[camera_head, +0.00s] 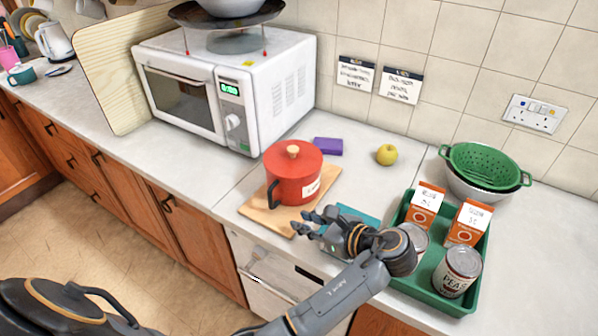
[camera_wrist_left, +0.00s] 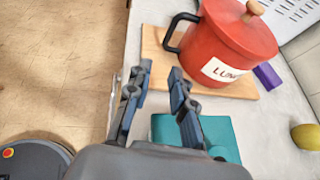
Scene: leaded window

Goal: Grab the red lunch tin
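The red lunch tin (camera_head: 289,178) is a red pot with a lid, a wooden knob, a dark side handle and a white label. It stands upright on a wooden board (camera_head: 258,216), and in the left wrist view the tin (camera_wrist_left: 215,42) is at the upper right, its label reading "LUN" in part. My left gripper (camera_head: 303,221) is open and empty, in front of the tin at the board's near right edge, apart from the tin. Its spread fingers show in the left wrist view (camera_wrist_left: 159,75), left of and below the tin. My right gripper is not in view.
A teal item (camera_wrist_left: 222,136) lies beside the board under my left gripper. A green tray (camera_head: 480,275) with cans and cartons stands right. A purple block (camera_head: 328,147) and yellow apple (camera_head: 386,154) lie behind the tin. A microwave (camera_head: 225,85) stands behind left.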

